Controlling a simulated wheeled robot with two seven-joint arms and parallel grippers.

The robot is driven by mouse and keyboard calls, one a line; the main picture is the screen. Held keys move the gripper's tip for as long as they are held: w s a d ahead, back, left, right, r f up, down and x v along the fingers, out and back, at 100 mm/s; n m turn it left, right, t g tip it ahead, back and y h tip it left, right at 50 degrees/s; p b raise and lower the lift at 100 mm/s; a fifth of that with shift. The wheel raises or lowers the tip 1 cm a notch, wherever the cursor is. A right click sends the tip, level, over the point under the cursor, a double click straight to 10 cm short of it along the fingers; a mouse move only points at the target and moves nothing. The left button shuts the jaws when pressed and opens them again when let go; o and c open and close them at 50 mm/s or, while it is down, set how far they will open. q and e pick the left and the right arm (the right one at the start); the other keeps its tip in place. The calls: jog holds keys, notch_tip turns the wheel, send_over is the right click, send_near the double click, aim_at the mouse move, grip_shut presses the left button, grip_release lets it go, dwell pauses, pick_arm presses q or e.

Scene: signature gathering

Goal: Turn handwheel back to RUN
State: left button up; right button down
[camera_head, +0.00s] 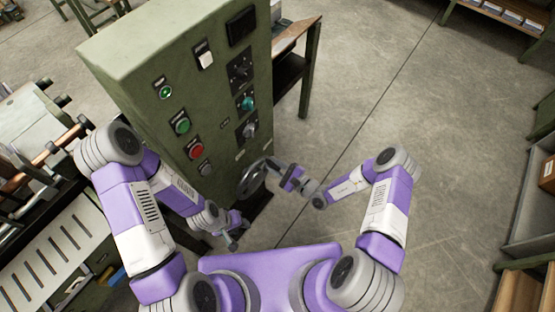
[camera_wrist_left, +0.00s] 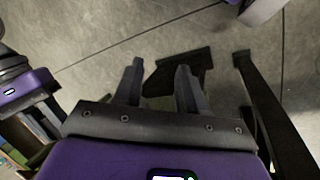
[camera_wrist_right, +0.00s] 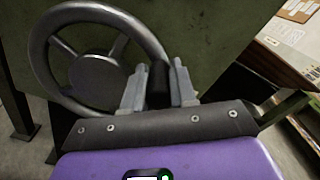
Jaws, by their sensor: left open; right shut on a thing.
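The grey metal handwheel (camera_head: 249,184) is mounted low on the front of the green cabinet (camera_head: 130,55). In the right wrist view the handwheel (camera_wrist_right: 94,82) shows its round rim, spokes and broad hub. My right gripper (camera_head: 277,170) is at the wheel's right side. Its fingers are shut on a dark handle of the handwheel (camera_wrist_right: 159,88), beside the rim. My left gripper (camera_head: 234,238) is low, in front of the cabinet's base, apart from the wheel. In the left wrist view its fingers (camera_wrist_left: 159,70) are open and empty. No RUN marking is readable.
The cabinet front carries a green button (camera_head: 182,125), a red button (camera_head: 196,152) and a teal knob (camera_head: 245,103). A bench (camera_head: 60,245) stands at left, a table (camera_head: 290,45) behind the cabinet, and shelving (camera_head: 535,215) at right. Floor to the right is clear.

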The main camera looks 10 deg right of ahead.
jog(key=s+a+r+n+p, duration=0.1)
jog(key=p, duration=0.1)
jog(key=s+n+p, duration=0.1)
jog(key=n+p, duration=0.1)
jog(key=a+r+n+p, duration=0.1)
jog(key=n+p, duration=0.1)
jog(key=shift+s+a+r, duration=0.3)
jog(key=shift+s, duration=0.1)
jog(key=shift+s+a+n+p, duration=0.3)
jog(key=shift+n+p, duration=0.2)
jog(key=shift+n, duration=0.1)
jog(key=shift+s+a+n+p, duration=0.25)
jog(key=shift+n+p, duration=0.2)
jog(key=shift+n, duration=0.15)
jog(key=shift+s+a+p, duration=0.3)
jog(key=shift+s+p, duration=0.1)
jog(key=shift+p, duration=0.1)
jog(key=shift+s+a+f, duration=0.1)
jog(key=shift+s, duration=0.05)
jog(key=c, duration=0.9)
grip_release()
